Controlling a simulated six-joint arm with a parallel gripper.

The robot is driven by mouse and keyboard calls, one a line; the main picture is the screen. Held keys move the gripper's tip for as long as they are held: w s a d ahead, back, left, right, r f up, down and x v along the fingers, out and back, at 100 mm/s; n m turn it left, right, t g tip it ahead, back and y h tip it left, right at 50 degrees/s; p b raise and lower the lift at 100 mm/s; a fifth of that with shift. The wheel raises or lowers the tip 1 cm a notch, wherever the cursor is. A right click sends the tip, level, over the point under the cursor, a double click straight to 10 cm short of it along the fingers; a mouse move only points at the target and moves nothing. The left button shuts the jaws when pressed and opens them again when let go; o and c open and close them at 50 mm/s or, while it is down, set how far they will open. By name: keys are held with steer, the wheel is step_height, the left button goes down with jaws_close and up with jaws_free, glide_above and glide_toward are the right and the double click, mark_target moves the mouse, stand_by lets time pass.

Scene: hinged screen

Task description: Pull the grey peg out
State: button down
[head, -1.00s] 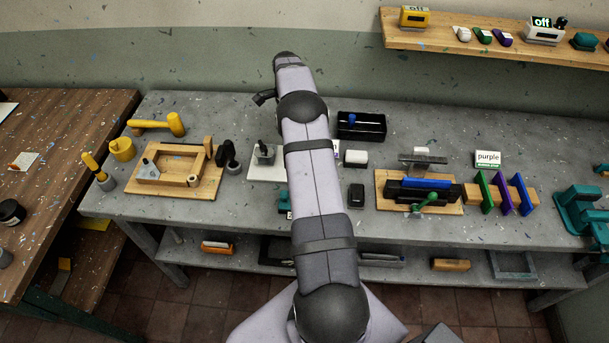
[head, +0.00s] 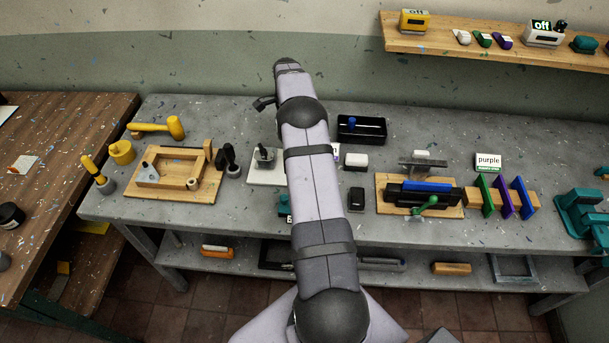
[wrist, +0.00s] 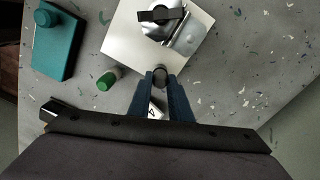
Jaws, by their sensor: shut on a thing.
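My gripper (wrist: 161,83) shows in the wrist view as two dark blue fingers pointing at the edge of a white plate. It is shut on the grey peg (wrist: 160,74), whose dark rounded end shows between the fingertips. The plate (wrist: 122,42) carries a grey metal fitting (wrist: 160,22) with a dark bar across it, beyond the peg. I cannot tell how deep the peg sits. In the head view my arm hides the gripper and the peg. Part of the white plate (head: 262,177) and a grey fitting (head: 264,157) show left of the arm.
In the wrist view a green cylinder (wrist: 107,81) stands left of the fingers, and a teal block (wrist: 56,42) lies farther left. The bench (wrist: 255,65) is clear on the right. In the head view a wooden frame (head: 155,178) lies to the left and a black tray (head: 361,128) behind.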

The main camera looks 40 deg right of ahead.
steer(key=shift+r, duration=0.45)
steer(key=shift+r+p, duration=1.85)
steer(key=shift+r, duration=0.6)
